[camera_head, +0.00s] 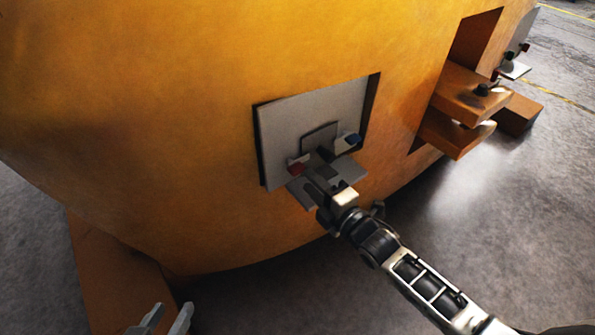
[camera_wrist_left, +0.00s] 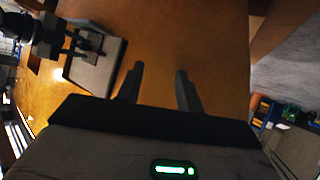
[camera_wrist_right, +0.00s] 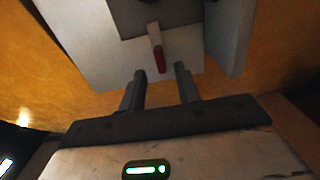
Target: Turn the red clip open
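The red clip (camera_wrist_right: 160,60) hangs from a grey bracket on a light grey plate in the right wrist view. Its red end points toward my right gripper (camera_wrist_right: 159,72), whose fingers are open and apart, with the clip just beyond the fingertips and between them in the picture. Whether they touch it, I cannot tell. In the head view the red clip (camera_head: 296,168) is small, left of my right gripper's fingers, which partly cover the bracket. My left gripper (camera_head: 168,318) is open and empty at the lower left; it also shows in the left wrist view (camera_wrist_left: 158,72).
The grey plate (camera_head: 285,115) sits in a recess of the large orange casting (camera_head: 170,120). A blue clip (camera_head: 349,141) is on the bracket's right side. Orange ledges (camera_head: 462,95) jut out at the right. Grey floor (camera_head: 480,220) is open at the lower right.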

